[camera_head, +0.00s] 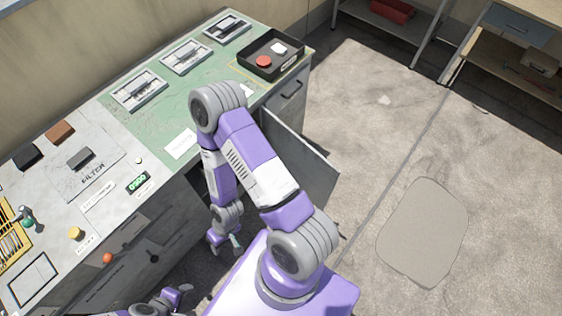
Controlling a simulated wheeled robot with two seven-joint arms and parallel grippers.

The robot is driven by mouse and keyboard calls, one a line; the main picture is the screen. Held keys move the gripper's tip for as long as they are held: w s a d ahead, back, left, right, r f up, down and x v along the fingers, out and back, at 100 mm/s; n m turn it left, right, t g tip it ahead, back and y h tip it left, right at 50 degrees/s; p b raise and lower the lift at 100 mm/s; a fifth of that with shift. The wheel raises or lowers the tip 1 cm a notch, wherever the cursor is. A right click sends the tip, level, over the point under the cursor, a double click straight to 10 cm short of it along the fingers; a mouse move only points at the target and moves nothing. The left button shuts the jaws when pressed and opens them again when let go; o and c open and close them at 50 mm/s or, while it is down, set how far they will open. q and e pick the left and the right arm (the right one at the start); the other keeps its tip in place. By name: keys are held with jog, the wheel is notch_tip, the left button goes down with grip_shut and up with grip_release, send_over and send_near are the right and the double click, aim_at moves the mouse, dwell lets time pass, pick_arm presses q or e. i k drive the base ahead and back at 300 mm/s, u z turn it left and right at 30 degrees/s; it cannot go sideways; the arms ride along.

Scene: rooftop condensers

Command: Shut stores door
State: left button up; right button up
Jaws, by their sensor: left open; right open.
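The stores door appears to be the grey panel (316,180) that stands open, sticking out from the front of the bench (128,232). My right arm passes in front of it and hides part of it and most of the cabinet opening. My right gripper (226,247) is open and empty, low in front of the bench, to the left of and below the panel in the picture. It is apart from the panel. My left gripper (184,290) is at the bottom edge, partly cut off, open, and away from the door.
A black tray (289,66) with a red and a white item stands at the bench's far end, above a drawer (289,92). Shelving (512,60) stands at the top right. The floor on the right is clear around a grey mat (424,232).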

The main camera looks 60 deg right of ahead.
aim_at(314, 174)
jog(key=u, duration=1.95)
jog(key=k, duration=2.6)
jog(key=z, duration=1.65)
jog(key=i, duration=0.5)
jog(key=z, duration=0.05)
jog(key=k, duration=0.5)
jog(key=u, duration=0.8)
jog(key=i, duration=0.15)
jog(key=z, duration=0.15)
